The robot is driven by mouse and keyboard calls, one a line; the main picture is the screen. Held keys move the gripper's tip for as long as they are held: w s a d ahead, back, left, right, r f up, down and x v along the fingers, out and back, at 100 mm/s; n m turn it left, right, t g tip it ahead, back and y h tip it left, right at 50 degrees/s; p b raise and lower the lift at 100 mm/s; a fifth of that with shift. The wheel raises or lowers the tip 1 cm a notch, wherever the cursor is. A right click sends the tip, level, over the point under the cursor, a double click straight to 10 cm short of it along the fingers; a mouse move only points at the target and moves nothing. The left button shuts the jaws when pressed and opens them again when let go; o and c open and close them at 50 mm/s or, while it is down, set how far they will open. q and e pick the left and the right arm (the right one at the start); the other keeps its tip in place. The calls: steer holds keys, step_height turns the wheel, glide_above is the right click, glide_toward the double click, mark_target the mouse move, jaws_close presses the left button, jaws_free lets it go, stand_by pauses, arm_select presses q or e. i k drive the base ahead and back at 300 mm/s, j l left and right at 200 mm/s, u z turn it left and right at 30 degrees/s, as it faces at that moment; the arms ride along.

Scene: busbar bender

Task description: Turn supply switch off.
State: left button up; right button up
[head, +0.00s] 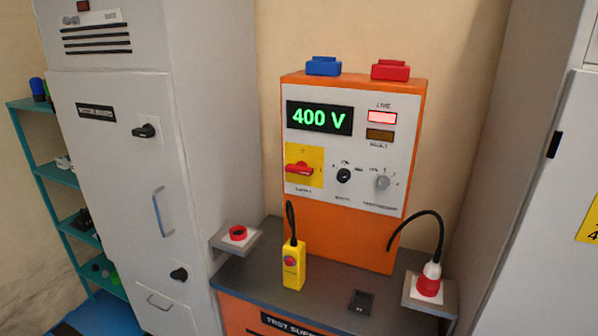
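The supply switch (299,169) is a red rotary handle on a yellow plate, at the left of the orange test supply's front panel (340,229). Its handle lies roughly horizontal. The green display (319,117) above it reads 400 V. The pink-red live lamp (382,117) looks lit, and the lamp below it (380,135) is dark amber. A black knob (344,176) and a grey knob (383,183) sit right of the switch. Neither of my grippers is in view.
A yellow box with a red button (293,265) stands on the dark bench top (325,287) before the panel. A red-and-white plug (430,279) with a black cable is at right. Grey cabinets (110,190) flank the bench. A red round socket (238,233) is at left.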

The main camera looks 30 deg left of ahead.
mark_target(301, 168)
steer(key=u, duration=0.45)
steer(key=j+u, duration=0.25)
steer(key=u, duration=0.2)
steer(key=j+u, duration=0.3)
steer(key=u, duration=0.15)
steer(key=j+u, duration=0.25)
steer(key=u, duration=0.15)
